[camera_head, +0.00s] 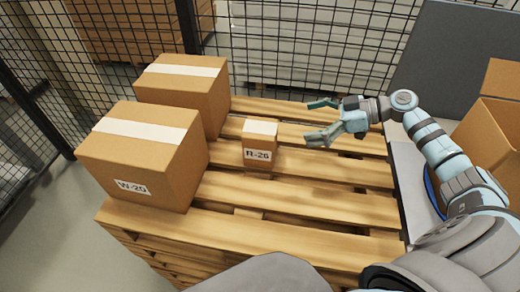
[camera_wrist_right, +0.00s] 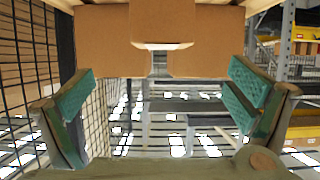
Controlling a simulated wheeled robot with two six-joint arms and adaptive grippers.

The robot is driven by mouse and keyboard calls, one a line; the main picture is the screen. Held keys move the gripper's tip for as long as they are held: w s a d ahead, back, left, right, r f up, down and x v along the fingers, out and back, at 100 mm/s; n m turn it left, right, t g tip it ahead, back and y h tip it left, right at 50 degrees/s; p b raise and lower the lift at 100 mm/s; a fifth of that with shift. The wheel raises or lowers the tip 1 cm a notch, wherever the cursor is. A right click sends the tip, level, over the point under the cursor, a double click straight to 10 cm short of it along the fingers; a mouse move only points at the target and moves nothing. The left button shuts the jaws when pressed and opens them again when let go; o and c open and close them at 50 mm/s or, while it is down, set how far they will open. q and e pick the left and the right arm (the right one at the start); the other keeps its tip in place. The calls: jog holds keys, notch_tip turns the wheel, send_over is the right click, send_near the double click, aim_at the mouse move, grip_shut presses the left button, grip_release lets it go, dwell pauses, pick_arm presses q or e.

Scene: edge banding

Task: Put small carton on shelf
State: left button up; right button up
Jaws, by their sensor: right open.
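The small carton (camera_head: 260,152), labelled R-20 with white tape on top, stands on the wooden pallet (camera_head: 300,205), beside two larger cartons. My right gripper (camera_head: 311,121) is open and empty, to the right of the small carton and apart from it, its fingers pointing left. In the right wrist view, which looks upside down, the small carton (camera_wrist_right: 163,20) shows at the top centre, beyond and between the spread fingertips (camera_wrist_right: 158,88). My left gripper is out of view. I cannot clearly make out the shelf in the head view.
A large carton (camera_head: 150,158) labelled W-20 and another large carton (camera_head: 185,88) stand at the pallet's left. Black wire fencing (camera_head: 300,40) runs behind. A grey panel (camera_head: 455,50) and open cartons (camera_head: 490,130) are at right. The pallet's front slats are clear.

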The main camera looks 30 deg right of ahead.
aim_at(261, 131)
jog(key=x, duration=1.4)
jog(key=shift+a+f, duration=0.2)
jog(key=shift+a, duration=0.1)
jog(key=shift+s+d, duration=0.1)
jog(key=c, duration=1.5)
